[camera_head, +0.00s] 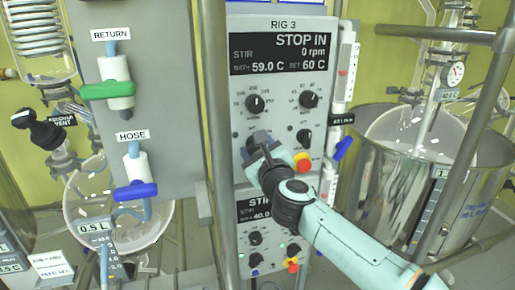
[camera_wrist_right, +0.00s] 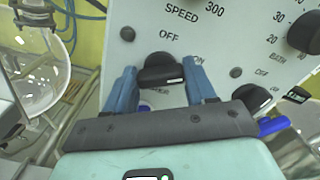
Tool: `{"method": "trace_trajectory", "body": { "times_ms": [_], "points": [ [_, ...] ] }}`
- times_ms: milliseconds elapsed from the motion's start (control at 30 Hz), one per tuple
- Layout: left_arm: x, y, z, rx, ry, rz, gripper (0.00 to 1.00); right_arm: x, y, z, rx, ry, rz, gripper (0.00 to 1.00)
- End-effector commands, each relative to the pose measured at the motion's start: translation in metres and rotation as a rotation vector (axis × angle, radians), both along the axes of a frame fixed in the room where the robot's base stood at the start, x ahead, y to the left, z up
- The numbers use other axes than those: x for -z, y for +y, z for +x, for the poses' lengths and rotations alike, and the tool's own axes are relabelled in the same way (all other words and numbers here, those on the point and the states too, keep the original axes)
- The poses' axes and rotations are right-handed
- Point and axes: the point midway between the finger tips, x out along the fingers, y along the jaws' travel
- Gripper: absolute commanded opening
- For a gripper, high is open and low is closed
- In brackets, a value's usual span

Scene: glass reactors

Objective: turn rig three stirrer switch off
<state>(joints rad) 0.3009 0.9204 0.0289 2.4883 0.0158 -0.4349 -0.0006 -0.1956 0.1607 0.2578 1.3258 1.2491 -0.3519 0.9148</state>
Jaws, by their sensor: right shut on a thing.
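The rig 3 control panel (camera_head: 322,80) faces me in the head view; its display (camera_head: 278,53) reads "STOP IN", 0 rpm, 59.0 C. The stirrer switch (camera_wrist_right: 160,70) is a black knob low on the panel's left side, with OFF and ON printed above it in the right wrist view. My right gripper (camera_wrist_right: 158,76) has one blue finger on each side of this knob and is shut on it. In the head view the right gripper (camera_head: 262,150) mostly hides the switch. The left gripper is not in view.
A speed knob (camera_head: 255,104), a bath knob (camera_head: 308,100) and a second switch (camera_head: 304,136) sit close by. A metal post (camera_head: 215,120) stands left of the panel. Another panel (camera_head: 262,215) is below.

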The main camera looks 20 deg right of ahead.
Motion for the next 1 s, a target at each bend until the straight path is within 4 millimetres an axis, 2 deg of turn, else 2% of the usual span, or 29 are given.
{"method": "trace_trajectory", "body": {
  "times_ms": [367, 1000],
  "points": [
    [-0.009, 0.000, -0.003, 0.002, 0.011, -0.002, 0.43, -0.001, 0.001, 0.000, -0.001, -0.005, -0.151, 0.25],
    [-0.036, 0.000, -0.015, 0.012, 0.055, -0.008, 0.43, 0.000, 0.003, 0.000, -0.003, -0.024, -0.734, 0.25]
  ]
}}
